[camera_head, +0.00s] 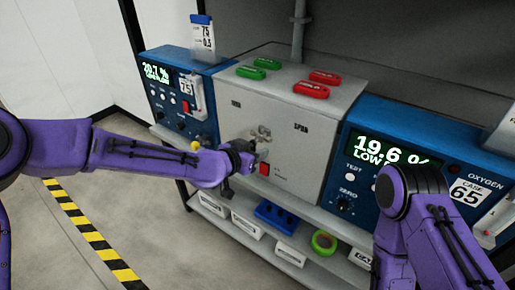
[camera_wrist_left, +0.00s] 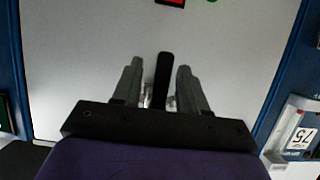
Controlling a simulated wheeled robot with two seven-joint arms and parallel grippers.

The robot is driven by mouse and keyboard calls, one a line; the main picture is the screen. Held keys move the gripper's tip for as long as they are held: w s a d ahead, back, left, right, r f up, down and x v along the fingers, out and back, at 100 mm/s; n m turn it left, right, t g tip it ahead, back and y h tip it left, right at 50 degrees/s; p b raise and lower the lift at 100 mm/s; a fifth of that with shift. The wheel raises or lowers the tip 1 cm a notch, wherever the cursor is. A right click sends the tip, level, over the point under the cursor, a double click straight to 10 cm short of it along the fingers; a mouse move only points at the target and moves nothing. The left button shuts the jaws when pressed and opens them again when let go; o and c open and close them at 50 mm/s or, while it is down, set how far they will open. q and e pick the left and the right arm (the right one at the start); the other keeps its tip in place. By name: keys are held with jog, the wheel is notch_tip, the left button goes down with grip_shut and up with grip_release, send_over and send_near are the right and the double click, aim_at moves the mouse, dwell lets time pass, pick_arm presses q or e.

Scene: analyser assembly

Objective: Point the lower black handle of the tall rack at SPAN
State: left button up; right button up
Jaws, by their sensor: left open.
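The grey front panel of the tall rack (camera_head: 275,115) stands between two blue analysers. The SPAN label (camera_head: 300,127) is at its upper right. In the left wrist view a black handle (camera_wrist_left: 163,75) lies between the two grey fingers of my left gripper (camera_wrist_left: 158,85). The fingers are apart, one on each side, with a visible gap to the handle. Its free end points up in that picture, and a bright metal part shows near its base. In the head view my left gripper (camera_head: 257,150) is at the panel and hides most of the handle. My right gripper is outside both views.
A red block (camera_head: 264,168) sits just below my left gripper. Red and green tags (camera_head: 310,90) lie on the rack's top. A shelf below holds a blue block (camera_head: 277,216), a green tape roll (camera_head: 323,242) and white boxes. My right forearm (camera_head: 425,215) covers part of the right analyser (camera_head: 375,130).

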pick_arm(q)
jog(key=shift+w+d+f, duration=0.25)
jog(key=shift+w+d, duration=0.1)
jog(key=shift+w, duration=0.15)
grip_shut()
jog(key=shift+s+d+n+g+h+b, duration=0.2)
jog(key=shift+n+h+b, duration=0.1)
jog(key=shift+n, duration=0.2)
jog(key=shift+s+d+n+g+h+b, duration=0.1)
jog(key=shift+d+n+g+h+b, duration=0.15)
jog(key=shift+n, duration=0.25)
jog(key=shift+a, duration=0.1)
grip_release()
